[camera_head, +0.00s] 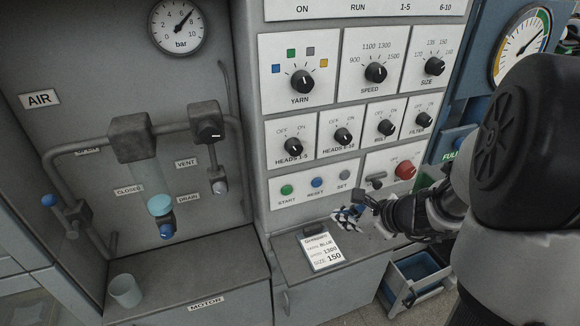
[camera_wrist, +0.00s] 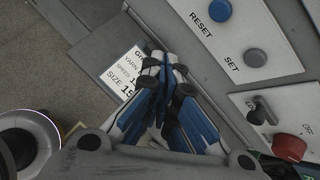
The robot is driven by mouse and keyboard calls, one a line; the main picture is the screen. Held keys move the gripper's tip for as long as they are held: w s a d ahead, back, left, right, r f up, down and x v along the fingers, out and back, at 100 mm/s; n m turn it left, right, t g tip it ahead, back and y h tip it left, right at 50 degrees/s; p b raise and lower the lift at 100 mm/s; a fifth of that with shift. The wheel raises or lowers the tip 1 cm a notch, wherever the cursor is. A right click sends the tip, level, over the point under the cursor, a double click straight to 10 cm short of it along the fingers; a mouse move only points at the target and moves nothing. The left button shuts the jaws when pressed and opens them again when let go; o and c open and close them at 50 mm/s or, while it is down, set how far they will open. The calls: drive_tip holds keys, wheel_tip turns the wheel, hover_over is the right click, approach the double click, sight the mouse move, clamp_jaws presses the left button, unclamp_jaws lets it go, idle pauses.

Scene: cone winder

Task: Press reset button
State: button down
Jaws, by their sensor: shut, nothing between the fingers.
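The reset button (camera_head: 317,182) is a round blue button on a white panel, between the green start button (camera_head: 287,190) and the grey set button (camera_head: 345,174). In the wrist view the reset button (camera_wrist: 219,10) is at the top edge, above its RESET label, and the set button (camera_wrist: 256,60) is below it. My gripper (camera_head: 338,214), with blue and white fingers, is in front of and below the button panel, apart from the buttons. In the wrist view its fingers (camera_wrist: 161,58) are shut and empty, over the card.
A card (camera_head: 321,251) lies on the grey ledge (camera_head: 290,262) below the panel. A red knob (camera_head: 405,170) and a small lever (camera_head: 376,180) sit right of the buttons. Rows of dials are above. A cup (camera_head: 125,291) stands at the left, and an open drawer (camera_head: 415,285) is low right.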

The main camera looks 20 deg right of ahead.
sight(317, 183)
drive_tip(key=shift+w+d+f, duration=0.1)
drive_tip(key=shift+w+d, duration=0.05)
drive_tip(key=shift+w, duration=0.1)
drive_tip(key=w+p, duration=0.1)
drive_tip(key=w, duration=0.7)
drive_tip(key=shift+w+a, duration=0.2)
drive_tip(key=shift+w, duration=0.1)
drive_tip(key=shift+w, duration=0.15)
idle(1.3)
drive_tip(key=shift+w, duration=0.25)
drive_tip(key=shift+w, duration=0.45)
idle(0.6)
drive_tip(key=shift+s, duration=0.9)
